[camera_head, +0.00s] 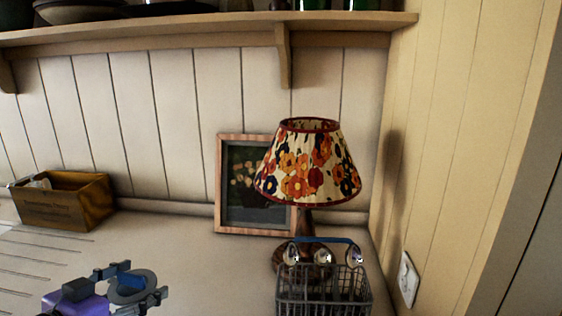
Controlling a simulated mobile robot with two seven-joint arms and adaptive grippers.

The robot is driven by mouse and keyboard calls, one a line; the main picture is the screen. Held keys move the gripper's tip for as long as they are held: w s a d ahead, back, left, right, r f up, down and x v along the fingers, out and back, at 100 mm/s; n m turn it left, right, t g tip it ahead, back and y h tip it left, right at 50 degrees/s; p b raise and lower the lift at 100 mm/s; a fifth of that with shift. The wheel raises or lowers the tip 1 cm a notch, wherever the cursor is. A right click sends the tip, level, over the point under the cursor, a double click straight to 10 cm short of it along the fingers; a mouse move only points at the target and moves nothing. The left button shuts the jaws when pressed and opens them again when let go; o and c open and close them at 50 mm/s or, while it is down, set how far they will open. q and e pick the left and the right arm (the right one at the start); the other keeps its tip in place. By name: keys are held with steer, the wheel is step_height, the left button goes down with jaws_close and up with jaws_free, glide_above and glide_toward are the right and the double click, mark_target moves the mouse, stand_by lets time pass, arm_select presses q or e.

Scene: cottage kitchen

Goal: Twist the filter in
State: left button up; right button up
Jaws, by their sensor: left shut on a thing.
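My left gripper (136,290) is at the bottom left edge of the head view, low over the pale counter, with a purple part of my arm behind it. It shows as grey and blue parts around a rounded grey shape. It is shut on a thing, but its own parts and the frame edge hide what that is. I cannot make out a filter for certain, nor anything it fits into. My right gripper is not in view.
A grey wire basket (322,300) with a blue handle stands front right, before a flowered lamp (308,170). A framed picture (225,226) leans on the wall. A wooden box (60,208) stands back left. A shelf (200,32) hangs above. The counter's middle is clear.

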arm_select(q)
steer(key=w+d+r+n+y+p, duration=0.2)
steer(key=w+d+r+n+y, duration=0.1)
steer(key=d+r, duration=0.9)
steer(key=shift+w+d+r+t+y, duration=0.25)
steer(key=shift+w+r+y, duration=0.25)
steer(key=shift+w+r, duration=0.45)
steer(key=shift+f, duration=0.1)
